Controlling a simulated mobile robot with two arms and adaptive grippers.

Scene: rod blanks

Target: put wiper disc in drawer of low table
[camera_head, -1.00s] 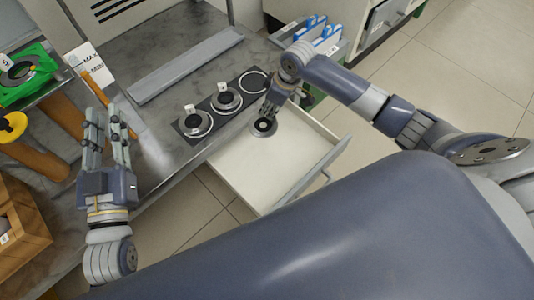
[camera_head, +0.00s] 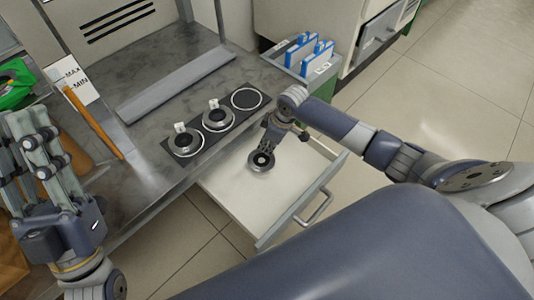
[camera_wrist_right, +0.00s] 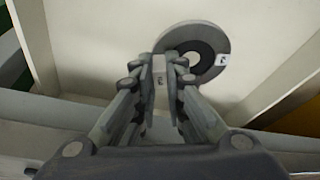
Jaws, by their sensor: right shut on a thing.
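The wiper disc (camera_head: 261,161), a grey ring with a dark centre and a small white label, is within the outline of the open drawer (camera_head: 225,190). My right gripper (camera_head: 268,144) is shut on it from above. In the right wrist view the disc (camera_wrist_right: 218,45) is at the tips of my right gripper (camera_wrist_right: 167,68), partly hidden by a finger, with pale drawer surface behind. I cannot tell whether it touches the drawer floor. The low table (camera_head: 140,195) is left of the drawer. My left gripper (camera_head: 30,150) is open and empty at the left edge.
Two similar labelled discs (camera_head: 185,141) (camera_head: 218,115) sit on a black plate on the table; its third ring (camera_head: 246,98) is empty. A grey bar (camera_head: 175,85) lies behind. A bin with blue items (camera_head: 305,55) stands beyond the drawer. The drawer around the disc is clear.

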